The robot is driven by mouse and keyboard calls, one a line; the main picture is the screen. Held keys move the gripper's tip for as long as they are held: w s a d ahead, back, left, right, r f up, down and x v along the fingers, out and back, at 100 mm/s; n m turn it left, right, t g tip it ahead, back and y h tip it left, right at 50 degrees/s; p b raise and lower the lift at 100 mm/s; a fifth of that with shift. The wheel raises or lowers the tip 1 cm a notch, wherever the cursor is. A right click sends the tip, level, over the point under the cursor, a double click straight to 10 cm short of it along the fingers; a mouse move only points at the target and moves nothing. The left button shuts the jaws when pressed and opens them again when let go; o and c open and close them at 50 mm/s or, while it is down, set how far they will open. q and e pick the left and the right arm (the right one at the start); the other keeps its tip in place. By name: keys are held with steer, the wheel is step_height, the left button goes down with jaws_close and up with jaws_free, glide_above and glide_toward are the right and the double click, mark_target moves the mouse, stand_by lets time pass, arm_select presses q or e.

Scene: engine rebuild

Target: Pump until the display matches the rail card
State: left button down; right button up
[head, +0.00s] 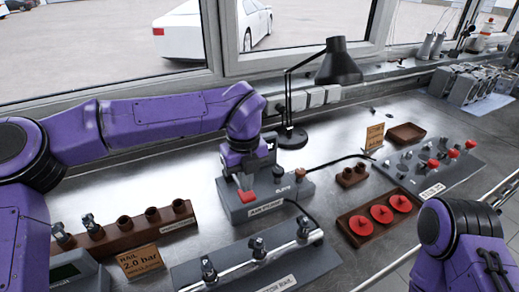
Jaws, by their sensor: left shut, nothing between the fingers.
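The grey pump (270,209) sits mid-table with a label on its front and a red part (248,197) on top. My left gripper (240,183) is shut, pointing down at the red part; I cannot tell if it touches. The rail card (140,262) at lower left is tan and reads "RAIL 2.0 bar", with smaller unreadable text below. A grey box with a dark display (65,272) is cut off at the lower left edge; its reading is not legible. My right arm shows at lower right, but its gripper is out of view.
A rail with several injectors (257,250) lies in front of the pump. A wooden block (126,235) with holes stands at left. A wooden tray (345,222) with red discs is at right. A black lamp (340,64) stands behind; a dark cable runs from the pump.

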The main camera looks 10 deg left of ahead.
arm_select(q)
steer(key=shift+f+b, duration=1.6)
steer(key=shift+f, duration=0.5)
step_height(320, 180, up, 4)
steer(key=p, duration=0.3)
steer(key=shift+r, duration=0.1)
